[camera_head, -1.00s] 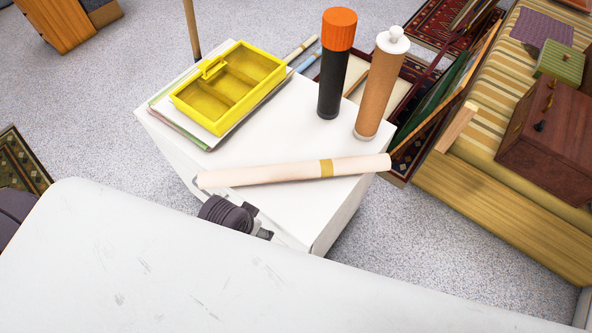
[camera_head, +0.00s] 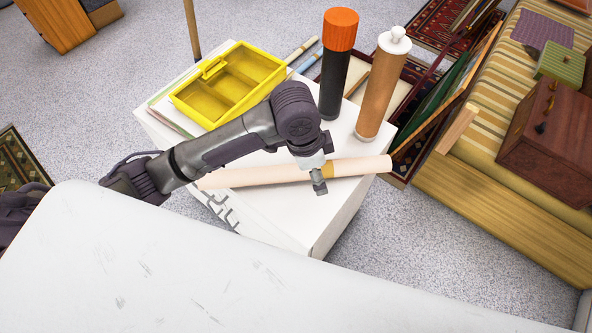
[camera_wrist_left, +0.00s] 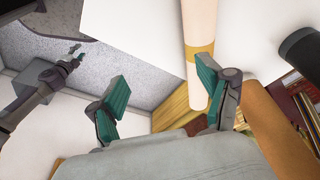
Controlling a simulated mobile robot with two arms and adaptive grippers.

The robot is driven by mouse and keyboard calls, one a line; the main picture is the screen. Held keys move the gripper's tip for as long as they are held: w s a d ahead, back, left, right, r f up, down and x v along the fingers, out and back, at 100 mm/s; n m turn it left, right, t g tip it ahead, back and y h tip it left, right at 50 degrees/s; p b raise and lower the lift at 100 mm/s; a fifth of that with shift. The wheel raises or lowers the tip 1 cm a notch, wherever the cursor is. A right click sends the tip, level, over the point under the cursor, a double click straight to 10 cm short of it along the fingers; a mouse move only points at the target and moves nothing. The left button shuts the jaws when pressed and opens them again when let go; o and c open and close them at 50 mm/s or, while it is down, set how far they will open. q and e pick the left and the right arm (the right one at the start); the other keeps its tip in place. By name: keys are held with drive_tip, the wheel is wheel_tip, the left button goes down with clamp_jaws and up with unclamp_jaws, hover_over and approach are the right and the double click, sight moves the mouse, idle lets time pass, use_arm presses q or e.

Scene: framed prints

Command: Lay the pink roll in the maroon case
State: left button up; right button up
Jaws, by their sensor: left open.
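The pink roll (camera_head: 245,177) is pale, with a gold band, and lies along the front of a white box top. It also shows in the left wrist view (camera_wrist_left: 199,25). My left gripper (camera_head: 320,187) is over the roll near its band, its jaws open. In the left wrist view its fingers (camera_wrist_left: 163,100) are apart, with the roll near the right finger; I cannot tell whether they touch. The maroon case seems to be the open, dark-red-rimmed one (camera_head: 402,170) beyond the tubes, partly hidden. My right gripper (camera_wrist_left: 73,55) is small in the left wrist view, its jaws unclear.
The white box top (camera_head: 345,150) also bears a yellow divided tray (camera_head: 262,58), a black tube with orange cap (camera_head: 334,85) and a brown tube (camera_head: 378,90). A reddish-brown chest (camera_head: 555,135) sits on a striped bench (camera_head: 490,85). Grey carpet (camera_head: 440,245) is clear at the right front.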

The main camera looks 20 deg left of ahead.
sight(296, 168)
use_arm(q)
drive_tip(key=w+a+r+y, duration=0.2)
drive_tip(key=w+a+r, duration=0.1)
drive_tip(key=w+a, duration=0.25)
drive_tip(key=shift+m+g, duration=0.4)
drive_tip(key=f, duration=0.5)
drive_tip(key=s+f, duration=0.1)
drive_tip(key=f, duration=0.2)
drive_tip(key=shift+a+b, duration=0.15)
drive_tip(key=shift+b, duration=0.2)
drive_tip(key=shift+a+f, duration=0.15)
drive_tip(key=shift+f, duration=2.5)
drive_tip(key=shift+r, duration=0.15)
drive_tip(key=c, duration=1.5)
